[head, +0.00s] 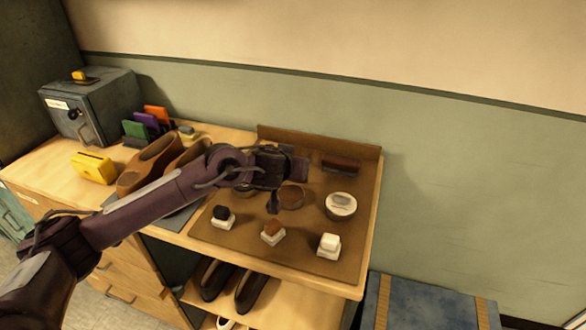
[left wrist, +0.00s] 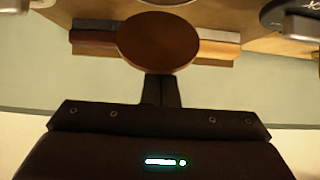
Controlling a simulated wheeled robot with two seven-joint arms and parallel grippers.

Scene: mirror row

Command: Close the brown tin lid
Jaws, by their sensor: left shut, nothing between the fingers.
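The brown tin (head: 291,196) stands on the brown mat, with a round brown face showing in the head view. I cannot tell whether this is the raised lid. My left gripper (head: 273,204) is shut and empty, pointing down just left of the brown tin. The gripper's dark parts (left wrist: 160,90) reach the disc's edge in the left wrist view; contact is unclear. My right gripper is not in view.
A pale-faced tin (head: 340,206) stands right of the brown one. Another tin is partly hidden by my arm. Small white-based blocks (head: 329,245) line the mat's (head: 300,255) front; a brush (head: 341,164) lies behind. Brown shoes (head: 150,167) stand left.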

